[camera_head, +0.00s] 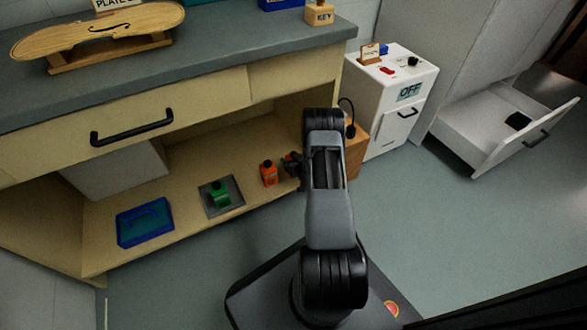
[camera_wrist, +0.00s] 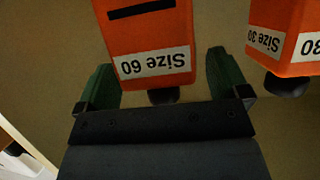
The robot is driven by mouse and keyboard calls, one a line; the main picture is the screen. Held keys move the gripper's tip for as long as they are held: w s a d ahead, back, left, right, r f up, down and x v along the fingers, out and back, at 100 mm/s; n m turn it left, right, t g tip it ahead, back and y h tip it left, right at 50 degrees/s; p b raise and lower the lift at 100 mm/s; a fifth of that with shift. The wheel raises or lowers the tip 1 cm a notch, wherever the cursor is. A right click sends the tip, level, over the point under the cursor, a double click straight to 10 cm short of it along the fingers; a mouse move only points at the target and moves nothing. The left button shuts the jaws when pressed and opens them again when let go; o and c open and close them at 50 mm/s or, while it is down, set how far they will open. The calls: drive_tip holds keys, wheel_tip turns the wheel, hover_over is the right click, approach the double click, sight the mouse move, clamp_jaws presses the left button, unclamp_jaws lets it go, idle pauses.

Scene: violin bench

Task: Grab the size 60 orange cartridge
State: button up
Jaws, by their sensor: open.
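The size 60 orange cartridge (camera_wrist: 150,38) shows in the wrist view with its white label upside down. My gripper (camera_wrist: 160,62) is open, with one green finger on either side of the cartridge's capped end. The cartridge's black cap points at the palm; I cannot tell whether the fingers touch it. The size 30 orange cartridge (camera_wrist: 284,38) stands just right of the right finger. In the head view my gripper (camera_head: 291,165) is inside the low shelf, beside an orange cartridge (camera_head: 268,174) whose label I cannot read. My arm hides part of that area.
On the low shelf (camera_head: 120,205) are a green item on a grey plate (camera_head: 238,188) and a blue tray (camera_head: 145,222). The bench top (camera_head: 220,45) overhangs the shelf. A wooden box (camera_head: 357,150) and a white machine (camera_head: 382,105) stand to the right. An open drawer (camera_head: 500,150) juts out beyond.

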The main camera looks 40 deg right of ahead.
drive_tip(key=shift+w+d+f, duration=0.15)
drive_tip(key=shift+w+f, duration=0.1)
drive_tip(key=shift+w, duration=0.4)
drive_tip(key=c, duration=1.1)
drive_tip(key=shift+c, duration=0.4)
drive_tip(key=shift+r, duration=0.1)
